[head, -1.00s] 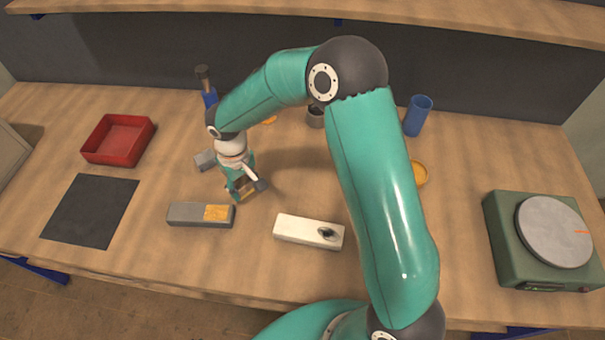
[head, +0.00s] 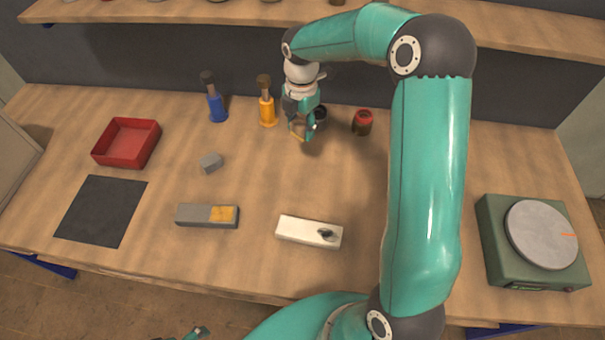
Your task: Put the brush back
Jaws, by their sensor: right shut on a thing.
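My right gripper (head: 300,134) points down over the back of the bench, just in front of a small dark cup (head: 320,113). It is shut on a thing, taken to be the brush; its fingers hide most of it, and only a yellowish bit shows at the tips. I cannot tell whether it touches the bench or cup. An orange holder (head: 267,112) with a brown-topped handle stands just left of the gripper. A blue holder (head: 216,106) with a dark-topped handle stands further left. A small part of my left gripper (head: 197,332) shows at the bottom edge; its jaws are unclear.
A red-lidded jar (head: 363,122) stands right of the gripper. A green turntable unit (head: 505,262) is at right. A shelf overhangs the back.

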